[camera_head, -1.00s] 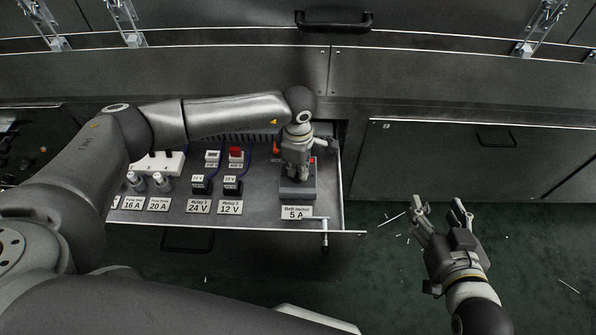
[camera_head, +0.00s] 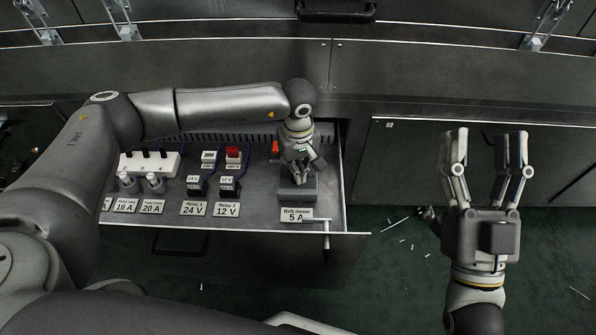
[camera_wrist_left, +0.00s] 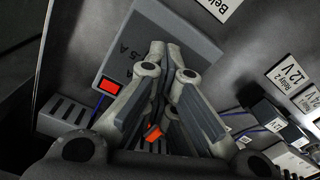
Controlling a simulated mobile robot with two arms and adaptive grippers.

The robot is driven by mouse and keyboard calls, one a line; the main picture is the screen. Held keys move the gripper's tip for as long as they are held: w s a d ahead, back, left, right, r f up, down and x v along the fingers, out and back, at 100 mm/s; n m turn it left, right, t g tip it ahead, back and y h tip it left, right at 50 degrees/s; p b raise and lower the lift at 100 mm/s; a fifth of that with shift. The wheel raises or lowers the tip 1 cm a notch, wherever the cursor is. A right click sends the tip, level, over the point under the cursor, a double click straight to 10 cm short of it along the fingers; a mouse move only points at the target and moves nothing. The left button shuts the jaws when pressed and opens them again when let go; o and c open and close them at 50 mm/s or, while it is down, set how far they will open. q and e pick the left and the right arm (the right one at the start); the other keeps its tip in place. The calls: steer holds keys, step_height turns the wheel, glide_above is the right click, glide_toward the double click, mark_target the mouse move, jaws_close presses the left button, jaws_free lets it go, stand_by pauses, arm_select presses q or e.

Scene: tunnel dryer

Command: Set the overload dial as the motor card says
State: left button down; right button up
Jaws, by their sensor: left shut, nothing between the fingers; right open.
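The motor card (camera_head: 297,214), a white label reading "Belt motor 5 A", sits at the front edge of the tray; part of it shows in the left wrist view (camera_wrist_left: 222,8). Behind it is the grey overload block (camera_head: 298,194), which also shows in the left wrist view (camera_wrist_left: 195,35) with dark markings and a red square. My left gripper (camera_head: 303,181) points down over the block, shut, nothing between its fingers. Its fingertips (camera_wrist_left: 171,48) cover the block's middle; I cannot see the dial or its setting. My right gripper (camera_head: 485,136) is open and empty, right of the tray.
The open tray (camera_head: 262,212) also holds relays (camera_head: 229,187) labelled 12 V and 24 V, fuses (camera_head: 155,183) and a white switch block (camera_head: 163,163). A handle (camera_head: 326,235) hangs at its front right corner. Closed cabinet panels (camera_head: 400,165) stand to the right.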

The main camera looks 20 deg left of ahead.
arm_select(q)
steer(key=shift+m, duration=0.8)
arm_select(e)
steer(key=shift+s+d+r+t+y, duration=0.1)
steer(key=shift+s+r+t+y, duration=0.3)
steer(key=shift+s+r+t, duration=0.55)
steer(key=shift+s+r, duration=0.1)
steer(key=shift+r, duration=0.1)
